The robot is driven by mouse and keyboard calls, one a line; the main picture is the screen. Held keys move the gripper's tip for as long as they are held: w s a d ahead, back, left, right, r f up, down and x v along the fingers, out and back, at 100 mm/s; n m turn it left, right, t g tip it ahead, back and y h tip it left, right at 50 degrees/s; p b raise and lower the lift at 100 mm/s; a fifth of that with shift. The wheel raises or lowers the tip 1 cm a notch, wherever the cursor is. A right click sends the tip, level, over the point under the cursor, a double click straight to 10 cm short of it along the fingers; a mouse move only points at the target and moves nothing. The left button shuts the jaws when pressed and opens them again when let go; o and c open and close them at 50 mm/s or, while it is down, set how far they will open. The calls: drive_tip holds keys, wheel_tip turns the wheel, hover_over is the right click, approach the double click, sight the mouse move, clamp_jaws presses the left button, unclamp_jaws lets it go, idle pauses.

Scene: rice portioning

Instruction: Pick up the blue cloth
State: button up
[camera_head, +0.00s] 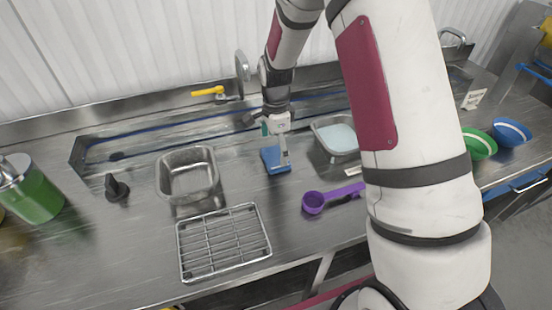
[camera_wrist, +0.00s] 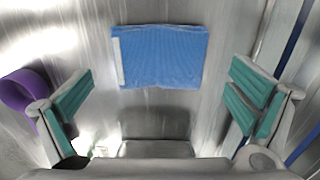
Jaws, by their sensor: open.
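The blue cloth (camera_head: 272,161) lies flat on the steel counter in the head view, between two metal pans. In the wrist view the folded cloth (camera_wrist: 160,56) shows whole, with a white strip along its left edge. My gripper (camera_head: 283,160) is above the cloth, partly in front of it in the head view. In the wrist view its two green-padded fingers (camera_wrist: 160,110) are wide apart, with nothing between them. The cloth lies beyond the fingertips, apart from them.
An empty metal pan (camera_head: 188,178) stands left of the cloth, and a pan with pale contents (camera_head: 338,138) stands right. A wire rack (camera_head: 222,243) and a purple scoop (camera_head: 318,200) lie nearer the front. A black object (camera_head: 116,188) and a green canister (camera_head: 32,192) stand at left.

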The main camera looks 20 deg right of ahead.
sight(276, 159)
drive_tip(key=shift+s+f, duration=0.1)
drive_tip(key=shift+f, duration=1.35)
drive_tip(key=shift+a, duration=0.1)
drive_tip(key=shift+c, duration=0.2)
drive_tip(key=c, duration=0.9)
drive_tip(key=shift+c, duration=0.2)
drive_tip(key=shift+r, duration=0.1)
